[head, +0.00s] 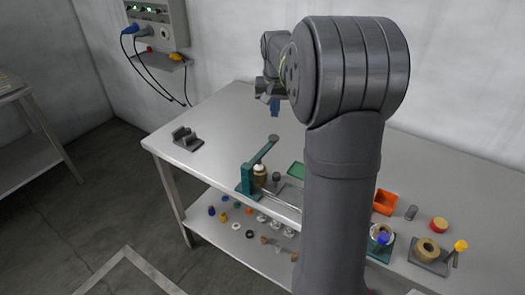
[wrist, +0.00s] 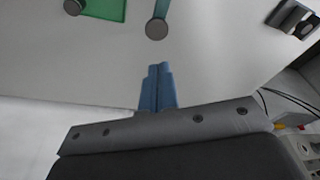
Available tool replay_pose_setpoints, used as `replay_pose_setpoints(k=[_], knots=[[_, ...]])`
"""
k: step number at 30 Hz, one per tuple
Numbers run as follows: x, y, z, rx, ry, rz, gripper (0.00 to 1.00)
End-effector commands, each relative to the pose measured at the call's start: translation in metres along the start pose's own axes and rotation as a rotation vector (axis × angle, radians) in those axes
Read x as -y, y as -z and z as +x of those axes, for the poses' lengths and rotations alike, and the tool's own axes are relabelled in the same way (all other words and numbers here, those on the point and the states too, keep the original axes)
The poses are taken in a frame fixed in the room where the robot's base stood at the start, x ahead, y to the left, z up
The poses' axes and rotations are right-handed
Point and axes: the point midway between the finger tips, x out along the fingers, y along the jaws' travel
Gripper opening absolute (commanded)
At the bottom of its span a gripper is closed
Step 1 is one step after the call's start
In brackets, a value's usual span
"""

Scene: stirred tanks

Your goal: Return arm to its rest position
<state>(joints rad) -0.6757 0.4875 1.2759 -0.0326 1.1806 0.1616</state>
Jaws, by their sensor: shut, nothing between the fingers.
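My gripper (head: 275,106) is held up over the far part of the grey table (head: 222,118) in the head view. Its blue fingers also show in the wrist view (wrist: 158,72), pressed together with nothing between them. The fingertips are apart from the table and from every object. My own arm hides the middle and part of the right of the table in the head view.
A teal lever device (head: 245,180) stands near the table's front edge, its arm raised. A dark bracket (head: 187,138) sits at the left. An orange bin (head: 385,202) and round pots stand right. A wall panel (head: 158,22) with cables hangs back left. The lower shelf holds small parts.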

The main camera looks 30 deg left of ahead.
Motion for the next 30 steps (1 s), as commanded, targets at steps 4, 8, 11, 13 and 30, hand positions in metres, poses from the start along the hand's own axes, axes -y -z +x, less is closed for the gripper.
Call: replay_pose_setpoints(k=[4,8,11,13,30], knots=[[0.0,0.001,-0.005,-0.001,0.0,0.0,0.0],[0.0,0.001,-0.005,0.0,0.0,0.0,0.0],[0.0,0.001,-0.005,0.0,0.0,0.0,0.0],[0.0,0.001,-0.003,0.0,0.0,0.0,0.0],[0.0,-0.013,0.065,0.002,0.0,0.0,0.0]])
